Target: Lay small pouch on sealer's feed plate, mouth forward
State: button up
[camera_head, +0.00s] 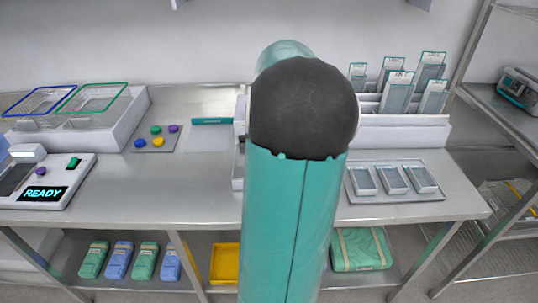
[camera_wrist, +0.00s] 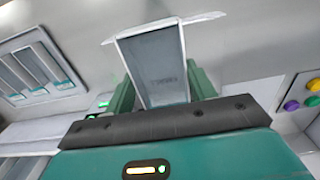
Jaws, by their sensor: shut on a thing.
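My gripper (camera_wrist: 162,92) is shut on a small pouch (camera_wrist: 158,66), which sits between its two green fingers in the wrist view. The pouch has a grey face with faint print, pale side edges and a wide whitish flap at its far end. In the head view my own arm hides the gripper and the pouch. A white device (camera_head: 60,170) with a lit READY display stands at the left end of the bench, cut off by the picture edge. It has a dark plate (camera_head: 13,177); I cannot tell whether this is the sealer's feed plate.
Coloured knobs (camera_head: 157,138) sit on a small plate. A white bin (camera_head: 125,120) with blue and green frames stands behind the device. A pouch rack (camera_head: 405,130) and a tray of three pouches (camera_head: 395,198) are on the right. Bare bench (camera_head: 190,190) lies left of my arm.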

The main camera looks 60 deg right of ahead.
jog(key=d+f, duration=0.1)
jog(key=w+d+f, duration=0.1)
jog(key=f, duration=0.1)
jog(key=w+d+f, duration=0.1)
jog(key=shift+w+d+f, duration=0.1)
jog(key=shift+f, duration=1.8)
jog(key=o, duration=1)
jog(key=shift+c, duration=0.2)
